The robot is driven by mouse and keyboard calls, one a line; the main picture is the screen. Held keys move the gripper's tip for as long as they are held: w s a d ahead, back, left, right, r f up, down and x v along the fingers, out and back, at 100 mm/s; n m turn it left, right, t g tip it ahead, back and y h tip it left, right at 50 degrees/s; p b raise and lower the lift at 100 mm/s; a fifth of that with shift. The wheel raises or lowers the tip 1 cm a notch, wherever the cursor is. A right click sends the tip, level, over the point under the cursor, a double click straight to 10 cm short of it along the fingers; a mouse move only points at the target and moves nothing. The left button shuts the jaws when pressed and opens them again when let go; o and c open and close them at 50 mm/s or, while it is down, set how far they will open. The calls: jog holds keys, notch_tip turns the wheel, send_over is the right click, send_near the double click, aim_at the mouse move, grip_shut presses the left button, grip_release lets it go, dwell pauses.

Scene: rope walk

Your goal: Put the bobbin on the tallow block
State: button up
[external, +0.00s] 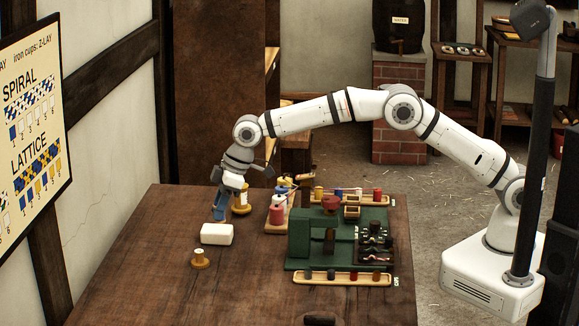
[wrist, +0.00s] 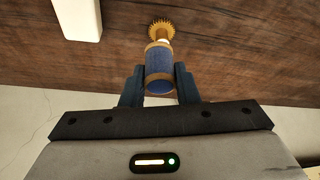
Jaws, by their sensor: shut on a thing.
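My gripper (external: 219,214) hangs over the left part of the table, low and just behind the tallow block. In the wrist view the jaws (wrist: 159,88) are shut on the bobbin (wrist: 159,63), a blue-wound spool with tan ends, one finger on each side. The tallow block (external: 217,233) is a white block with rounded edges lying on the table. It also shows at the upper left of the wrist view (wrist: 78,14), apart from the bobbin. In the external view the bobbin is hard to tell from the blue jaws.
A small wooden spool stand (external: 200,260) is in front of the block. A yellow and white spool (external: 241,199) stands close right of my gripper. A tray of colored spools (external: 277,214) and a green machine (external: 330,240) fill the right. The front left table is clear.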

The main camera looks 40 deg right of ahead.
jog(key=w+d+r+m+p, duration=0.1)
jog(key=w+d+r, duration=0.1)
jog(key=w+d, duration=0.6)
jog(key=p, duration=0.1)
send_over(220, 228)
jog(key=s+d, duration=0.1)
jog(key=d, duration=0.1)
jog(key=f, duration=0.6)
jog(key=shift+s+a, duration=0.15)
jog(key=shift+a, duration=0.1)
jog(key=shift+f+t+p, duration=0.3)
jog(key=shift+f, duration=1.6)
jog(key=shift+f, duration=0.15)
jog(key=o, duration=1)
jog(key=shift+c, duration=0.2)
jog(key=shift+r, duration=0.25)
jog(key=b+v, duration=0.1)
jog(key=v, duration=1)
jog(key=shift+r+b, duration=0.35)
jog(key=shift+d, duration=0.1)
